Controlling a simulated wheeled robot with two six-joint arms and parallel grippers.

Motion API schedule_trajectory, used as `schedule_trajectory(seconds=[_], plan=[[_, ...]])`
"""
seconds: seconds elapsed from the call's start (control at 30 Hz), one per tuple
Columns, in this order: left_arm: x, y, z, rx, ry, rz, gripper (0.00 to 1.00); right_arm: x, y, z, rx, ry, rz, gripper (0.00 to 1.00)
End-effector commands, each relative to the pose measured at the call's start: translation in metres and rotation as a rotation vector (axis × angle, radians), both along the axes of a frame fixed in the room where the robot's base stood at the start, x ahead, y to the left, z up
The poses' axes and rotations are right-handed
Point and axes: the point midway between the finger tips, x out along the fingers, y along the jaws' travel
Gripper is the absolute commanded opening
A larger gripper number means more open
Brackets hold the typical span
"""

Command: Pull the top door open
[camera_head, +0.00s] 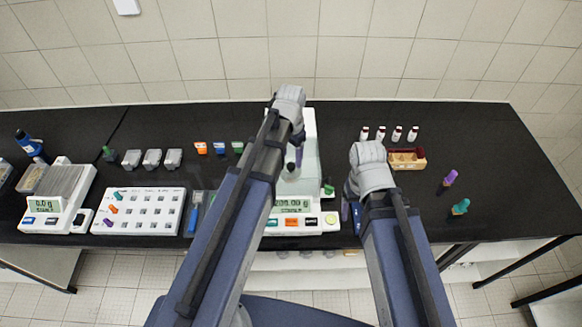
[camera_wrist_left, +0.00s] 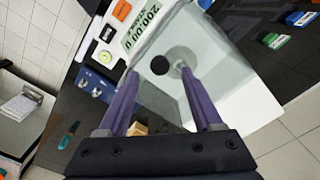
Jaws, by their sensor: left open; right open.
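The analytical balance (camera_head: 308,205) stands mid-bench with a pale glass draft shield; its display reads about 200.00 g. In the left wrist view the clear top door (camera_wrist_left: 225,85) lies below my left gripper, with a round black knob (camera_wrist_left: 160,65) on it. A pale round pan shows through the glass beside the knob. My left gripper (camera_wrist_left: 160,74) is open and empty, its purple fingers spread on either side of the knob's line; I cannot tell whether they touch it. In the head view my left gripper (camera_head: 297,160) is over the balance. My right gripper (camera_head: 352,200) is right of the balance, fingers mostly hidden.
A second balance (camera_head: 52,203) and a white rack (camera_head: 138,211) stand at left.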

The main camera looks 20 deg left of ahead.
Motion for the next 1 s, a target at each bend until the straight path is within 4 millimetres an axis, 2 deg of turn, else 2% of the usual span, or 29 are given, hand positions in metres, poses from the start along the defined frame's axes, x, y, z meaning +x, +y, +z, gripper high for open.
schedule_trajectory(seconds=[0.03, 0.2, 0.6, 1.0], plan=[[0.0, 0.0, -0.015, 0.0, 0.0, 0.0, 0.67, 0.0, 0.0, -0.014, 0.0, 0.0, 0.002, 0.78], [0.0, 0.0, -0.031, 0.0, 0.0, 0.0, 0.67, 0.0, 0.0, -0.032, 0.0, -0.001, 0.001, 0.78], [0.0, 0.0, -0.034, 0.0, 0.0, 0.0, 0.66, 0.0, 0.0, -0.034, 0.001, -0.002, 0.0, 0.78], [0.0, 0.0, -0.034, 0.0, 0.0, 0.0, 0.21, 0.0, 0.0, -0.034, 0.0, -0.001, 0.0, 0.78]])
